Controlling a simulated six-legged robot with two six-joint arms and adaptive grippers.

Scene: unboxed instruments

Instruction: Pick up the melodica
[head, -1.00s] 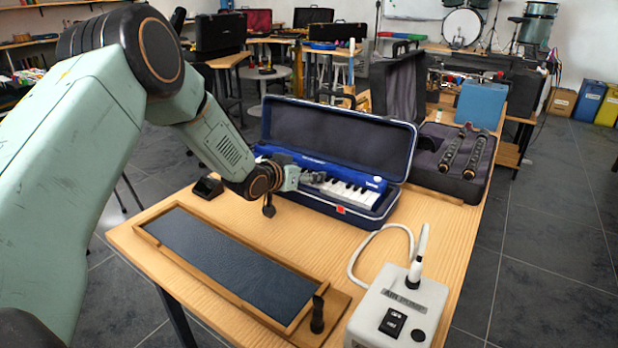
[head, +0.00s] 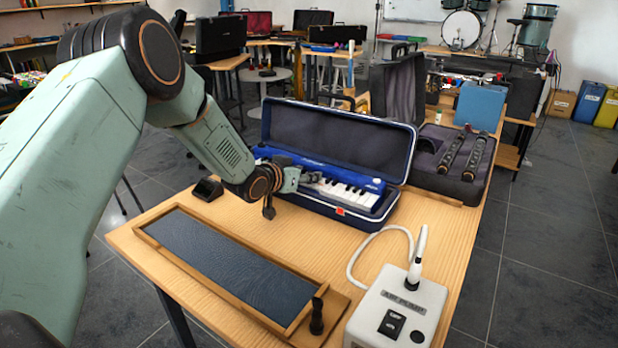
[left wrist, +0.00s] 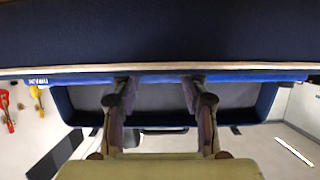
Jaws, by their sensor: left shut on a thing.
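The melodica (head: 371,184) is blue with white and black keys. It lies in the lower half of its open dark blue case (head: 345,139) on the wooden table. My left gripper (head: 313,178) reaches into the case from the left and is shut on the melodica near its middle, partly hiding the keys. In the left wrist view my two gripper fingers (left wrist: 160,88) reach to a long blue edge of the melodica (left wrist: 250,77). I cannot tell whether it is clear of the case floor. My right gripper is not in view.
A wooden tray with a dark mat (head: 215,256) lies at the table's front left. A white air pump box (head: 398,308) with a hose stands at the front right. An open case with dark instruments (head: 452,160) stands behind at right. A small black object (head: 207,189) is left.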

